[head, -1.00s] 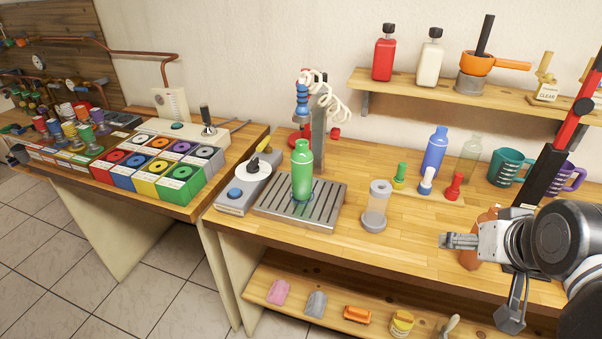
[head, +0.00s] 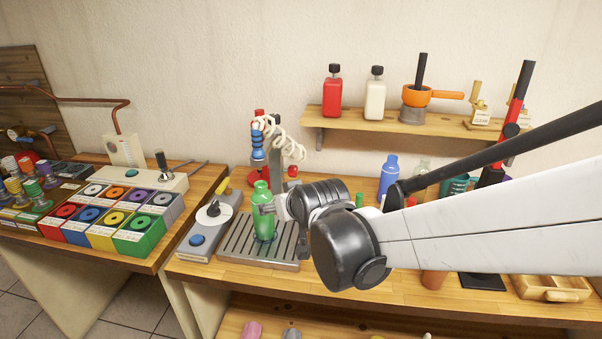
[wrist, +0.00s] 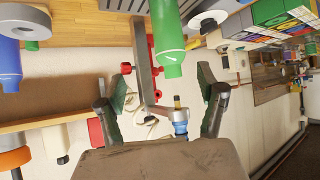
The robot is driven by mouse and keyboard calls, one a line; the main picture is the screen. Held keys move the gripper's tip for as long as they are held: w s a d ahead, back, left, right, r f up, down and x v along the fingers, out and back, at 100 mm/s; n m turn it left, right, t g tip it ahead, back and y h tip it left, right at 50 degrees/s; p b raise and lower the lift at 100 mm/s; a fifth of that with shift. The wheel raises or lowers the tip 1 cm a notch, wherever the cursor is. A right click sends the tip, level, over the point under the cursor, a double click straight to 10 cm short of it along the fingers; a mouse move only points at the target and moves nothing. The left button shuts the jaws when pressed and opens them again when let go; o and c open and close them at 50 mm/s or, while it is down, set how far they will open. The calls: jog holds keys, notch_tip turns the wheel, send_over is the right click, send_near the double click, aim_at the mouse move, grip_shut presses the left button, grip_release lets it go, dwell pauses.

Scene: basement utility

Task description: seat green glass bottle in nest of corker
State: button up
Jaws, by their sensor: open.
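The green glass bottle (head: 264,222) stands upright on a grey slatted tray (head: 236,250). It also shows in the wrist view (wrist: 167,40), roughly centred ahead of the jaws, in a picture that is upside down. My gripper (head: 274,207) is level with the bottle's upper body, coming from the right, with a finger overlapping it in the head view. In the wrist view my gripper (wrist: 165,88) has its two fingers spread and nothing held; contact cannot be told.
A spray hose stand (head: 277,165) rises just behind the bottle. A grey box with a round dial (head: 212,217) stands left of the tray. A blue bottle (head: 388,172) is further right. The wall shelf (head: 375,121) holds several containers.

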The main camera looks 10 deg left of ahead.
jog(key=s+a+p+x, duration=0.1)
jog(key=x, duration=1.4)
jog(key=shift+a, duration=0.25)
jog(key=shift+s, duration=0.1)
grip_shut()
dwell(0.4)
